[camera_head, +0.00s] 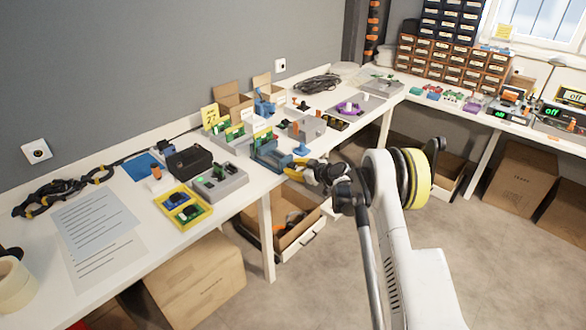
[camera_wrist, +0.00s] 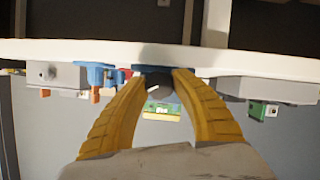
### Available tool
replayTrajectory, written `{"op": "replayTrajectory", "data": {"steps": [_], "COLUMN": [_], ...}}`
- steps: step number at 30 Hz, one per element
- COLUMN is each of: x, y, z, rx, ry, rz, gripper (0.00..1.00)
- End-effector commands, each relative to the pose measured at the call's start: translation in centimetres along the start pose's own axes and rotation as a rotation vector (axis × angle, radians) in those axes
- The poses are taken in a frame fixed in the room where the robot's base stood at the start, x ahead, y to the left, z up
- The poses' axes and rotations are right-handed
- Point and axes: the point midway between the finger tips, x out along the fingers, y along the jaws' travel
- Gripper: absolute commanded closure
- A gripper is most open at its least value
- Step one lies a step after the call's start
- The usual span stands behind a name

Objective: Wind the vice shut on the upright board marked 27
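The blue vice (camera_head: 268,152) stands at the table's front edge, and its blue body (camera_wrist: 152,70) shows in the wrist view, which looks upside down. Several green boards with yellow edges stand near it; one board (camera_wrist: 160,112) shows behind the vice. A yellow card (camera_head: 210,116) behind them seems to read 27; I cannot read a number on any board. My gripper (camera_head: 293,169) is at the table edge before the vice. In the wrist view, my gripper (camera_wrist: 160,75) has its yellow fingers apart on either side of a dark round part (camera_wrist: 168,83) of the vice.
A grey holder (camera_head: 220,180) and a yellow tray (camera_head: 184,208) lie left of the vice. A grey block (camera_head: 308,127) and a blue clamp (camera_head: 264,104) stand behind and right.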

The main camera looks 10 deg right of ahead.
Motion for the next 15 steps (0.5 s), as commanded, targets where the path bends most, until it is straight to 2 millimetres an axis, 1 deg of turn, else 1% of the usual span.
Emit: {"op": "replayTrajectory", "data": {"steps": [8,15], "x": [0.02,0.03], "y": [0.02,0.04], "z": [-0.03,-0.02], "rx": [0.004,0.067], "ry": [0.000,0.001], "rz": [-0.001,-0.027], "gripper": [0.99,0.99]}}
